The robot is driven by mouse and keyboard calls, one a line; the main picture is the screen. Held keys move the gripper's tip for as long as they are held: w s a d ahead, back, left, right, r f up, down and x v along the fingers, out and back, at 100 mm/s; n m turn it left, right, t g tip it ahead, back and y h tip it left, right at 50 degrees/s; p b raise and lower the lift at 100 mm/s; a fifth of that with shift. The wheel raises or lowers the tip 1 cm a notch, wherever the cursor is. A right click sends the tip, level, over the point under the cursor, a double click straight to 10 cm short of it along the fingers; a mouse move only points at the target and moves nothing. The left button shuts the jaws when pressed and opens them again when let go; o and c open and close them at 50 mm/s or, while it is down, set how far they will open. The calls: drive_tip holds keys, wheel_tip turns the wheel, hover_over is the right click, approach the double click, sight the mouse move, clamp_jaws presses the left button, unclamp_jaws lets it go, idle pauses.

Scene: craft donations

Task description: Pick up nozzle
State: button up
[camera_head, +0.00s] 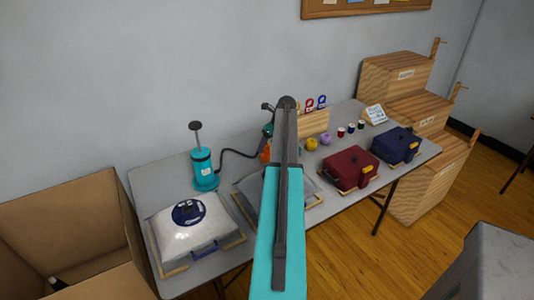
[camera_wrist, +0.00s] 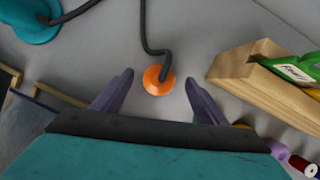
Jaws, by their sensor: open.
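The nozzle (camera_wrist: 158,80) is an orange round piece at the end of a black hose (camera_wrist: 146,30). In the wrist view it appears on the grey table between my gripper's (camera_wrist: 158,83) two purple-grey fingers. The fingers are apart and nothing is held. The height of the fingertips above the nozzle is hard to tell. In the head view the orange nozzle (camera_head: 265,154) is partly hidden by my arm. The hose leads from a teal pump (camera_head: 205,170) with an upright handle; the pump's base (camera_wrist: 30,18) shows at upper left in the wrist view.
A wooden holder (camera_wrist: 262,75) with green and yellow items stands right of the nozzle. A cardboard box (camera_head: 60,215) is at left.

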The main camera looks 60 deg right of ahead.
sight(265, 151)
drive_tip(key=shift+w+f, duration=0.25)
drive_tip(key=shift+f, duration=0.3)
drive_tip(key=shift+p+x, duration=1.1)
drive_tip(key=shift+x, duration=1.5)
drive_tip(key=c, duration=1.1)
